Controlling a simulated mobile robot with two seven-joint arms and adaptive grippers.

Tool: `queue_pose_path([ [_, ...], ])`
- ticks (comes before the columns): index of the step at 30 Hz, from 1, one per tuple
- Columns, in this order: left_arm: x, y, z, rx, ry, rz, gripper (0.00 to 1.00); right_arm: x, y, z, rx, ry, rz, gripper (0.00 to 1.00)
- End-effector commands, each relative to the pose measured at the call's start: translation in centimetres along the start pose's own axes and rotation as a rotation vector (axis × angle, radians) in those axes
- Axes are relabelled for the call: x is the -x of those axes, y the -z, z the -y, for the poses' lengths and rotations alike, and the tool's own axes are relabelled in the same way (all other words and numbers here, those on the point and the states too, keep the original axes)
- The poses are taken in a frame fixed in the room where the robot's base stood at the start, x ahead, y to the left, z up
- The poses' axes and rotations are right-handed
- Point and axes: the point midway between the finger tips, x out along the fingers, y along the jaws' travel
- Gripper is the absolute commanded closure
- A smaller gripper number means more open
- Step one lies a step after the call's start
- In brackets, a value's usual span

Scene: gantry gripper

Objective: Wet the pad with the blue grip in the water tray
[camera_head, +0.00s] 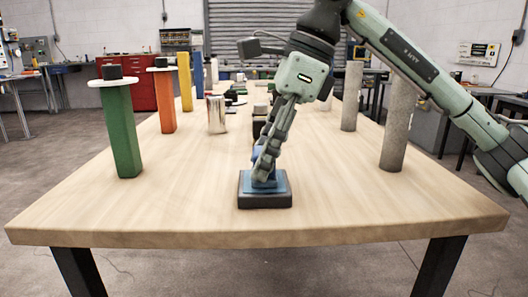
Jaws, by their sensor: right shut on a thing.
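My right gripper (264,176) reaches down from above and is shut on the blue grip (270,182) of the pad, near the table's front edge. The fingers cover much of the grip. Directly below is a small, square, dark tray (265,203) with a light blue surface inside, which looks like the water tray. The pad's underside is hidden, so I cannot tell how deep it sits in the tray. My left gripper is out of view.
The wooden table (170,215) is clear around the tray. Green (121,130), orange (165,100) and yellow (185,80) posts stand at left; grey columns (396,130) stand at right. A shiny can (216,115) and small dark items are behind the gripper.

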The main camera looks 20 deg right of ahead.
Motion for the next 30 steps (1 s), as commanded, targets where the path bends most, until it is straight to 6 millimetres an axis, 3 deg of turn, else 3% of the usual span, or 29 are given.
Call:
queue_pose_path([
  [21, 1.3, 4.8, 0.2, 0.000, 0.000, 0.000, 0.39, 5.8, -2.4, 0.0, 0.000, 0.003, 0.005, 0.83],
  [30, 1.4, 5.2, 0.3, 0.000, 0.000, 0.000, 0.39, 6.3, -2.6, 0.0, 0.000, 0.003, 0.004, 0.83],
])
